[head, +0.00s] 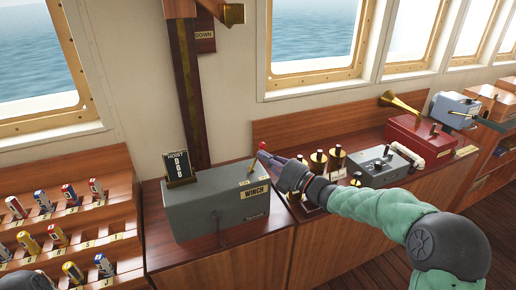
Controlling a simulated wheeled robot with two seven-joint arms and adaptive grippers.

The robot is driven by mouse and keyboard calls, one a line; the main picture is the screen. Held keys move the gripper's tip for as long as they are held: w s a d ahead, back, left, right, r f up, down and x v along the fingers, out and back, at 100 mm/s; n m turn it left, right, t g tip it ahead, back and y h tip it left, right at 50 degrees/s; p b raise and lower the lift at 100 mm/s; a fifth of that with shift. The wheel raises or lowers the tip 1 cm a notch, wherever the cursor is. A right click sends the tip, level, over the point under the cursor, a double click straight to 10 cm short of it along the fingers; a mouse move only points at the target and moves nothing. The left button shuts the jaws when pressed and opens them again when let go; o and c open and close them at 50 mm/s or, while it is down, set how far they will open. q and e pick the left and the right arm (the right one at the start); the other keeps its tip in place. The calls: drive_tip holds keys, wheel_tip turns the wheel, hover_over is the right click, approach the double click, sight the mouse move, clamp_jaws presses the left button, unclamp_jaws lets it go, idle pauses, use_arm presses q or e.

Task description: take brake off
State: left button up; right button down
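The grey winch box (212,211), labelled WINCH, stands on the wooden counter left of centre. A thin lever (253,163) with a red knob (262,145) rises at the right end of its top, leaning right. Small labels beside the lever are too small to read. My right gripper (266,158) reaches in from the right, with its fingertips right at the lever, just below the knob. I cannot tell whether the fingers touch or close on it. My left gripper is not in view.
A rack of coloured cylinders (62,217) is at left. Brass-topped controls (337,157), a grey lever panel (376,166) and a red box with a brass horn (417,138) line the counter at right.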

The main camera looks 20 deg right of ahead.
drive_tip(key=v, duration=0.4)
drive_tip(key=shift+s+f+p, duration=0.35)
drive_tip(key=shift+s, duration=0.05)
